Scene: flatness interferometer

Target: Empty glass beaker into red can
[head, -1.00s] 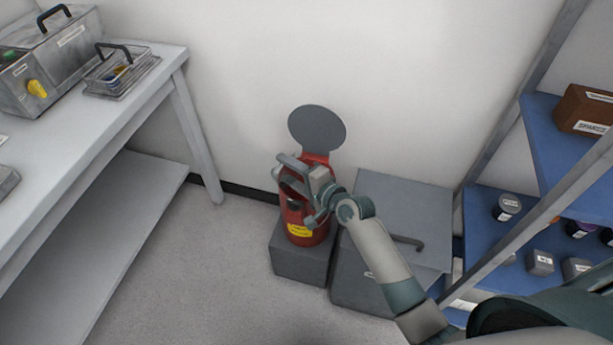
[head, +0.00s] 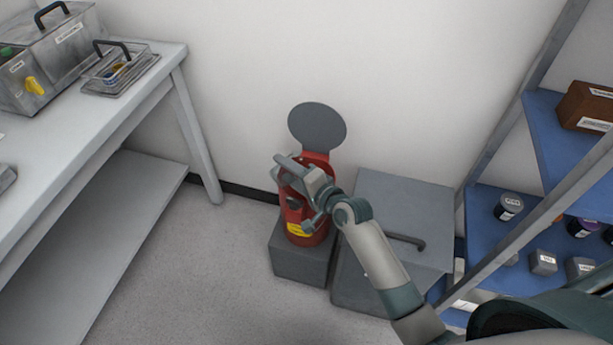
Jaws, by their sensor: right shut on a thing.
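The red can (head: 306,236) stands on a grey block near the wall, with a yellow label on its front. Its round grey lid (head: 318,124) is raised at the back. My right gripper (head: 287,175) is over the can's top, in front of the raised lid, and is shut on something. The held thing is hard to make out; I cannot clearly tell a glass beaker there. The can's mouth is largely hidden by the gripper. My left gripper is not in view.
A grey chest with a dark handle (head: 428,205) stands right of the can. A blue-shelved rack (head: 483,213) with jars is at the right. A light bench (head: 146,79) with a metal box and wire basket (head: 118,80) is at the left. The floor between is clear.

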